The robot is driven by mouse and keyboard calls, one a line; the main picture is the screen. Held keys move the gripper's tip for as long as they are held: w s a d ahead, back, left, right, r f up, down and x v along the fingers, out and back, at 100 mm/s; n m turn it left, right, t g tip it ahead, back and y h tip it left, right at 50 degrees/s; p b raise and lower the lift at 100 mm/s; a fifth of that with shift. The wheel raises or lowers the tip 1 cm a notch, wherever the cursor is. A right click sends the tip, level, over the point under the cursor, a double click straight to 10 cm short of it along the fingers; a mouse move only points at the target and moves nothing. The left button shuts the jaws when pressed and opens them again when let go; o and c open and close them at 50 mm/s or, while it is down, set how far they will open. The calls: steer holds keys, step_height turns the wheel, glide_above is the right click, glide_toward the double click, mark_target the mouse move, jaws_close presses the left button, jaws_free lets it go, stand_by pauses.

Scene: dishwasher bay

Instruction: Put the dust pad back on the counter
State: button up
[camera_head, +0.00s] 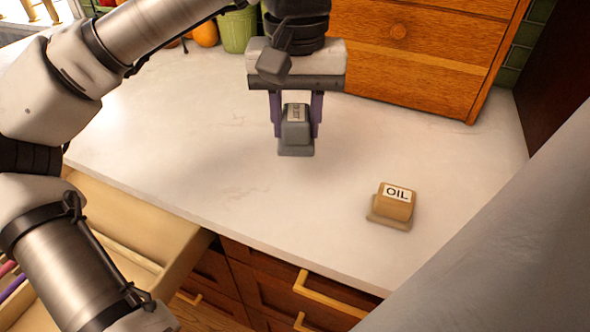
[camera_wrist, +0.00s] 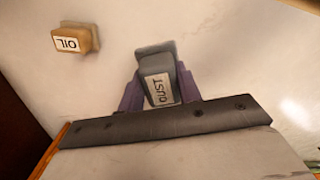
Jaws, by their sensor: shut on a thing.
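The dust pad (camera_head: 296,132) is a grey block with a white label. It hangs upright between the purple fingers of my gripper (camera_head: 296,115), which is shut on it. In the wrist view the dust pad (camera_wrist: 157,75) shows its label reading DUST, between the fingers (camera_wrist: 158,92). The pale marble counter (camera_head: 190,150) lies below it. In the head view the pad's lower end is over the middle of the counter; I cannot tell whether it touches the surface.
A tan pad labelled OIL (camera_head: 393,205) sits on the counter to the right, also in the wrist view (camera_wrist: 76,39). A wooden drawer cabinet (camera_head: 410,50) and a green pot (camera_head: 238,30) stand behind. An open drawer (camera_head: 140,235) is at lower left. Counter around the gripper is clear.

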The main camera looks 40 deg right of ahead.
steer(key=shift+f+b, duration=0.3)
steer(key=shift+f, duration=4.75)
steer(key=o, duration=1)
steer(key=shift+r, duration=0.1)
steer(key=shift+c, duration=0.2)
step_height(320, 180, up, 12)
steer(key=shift+r+p, duration=0.2)
steer(key=shift+p, duration=0.2)
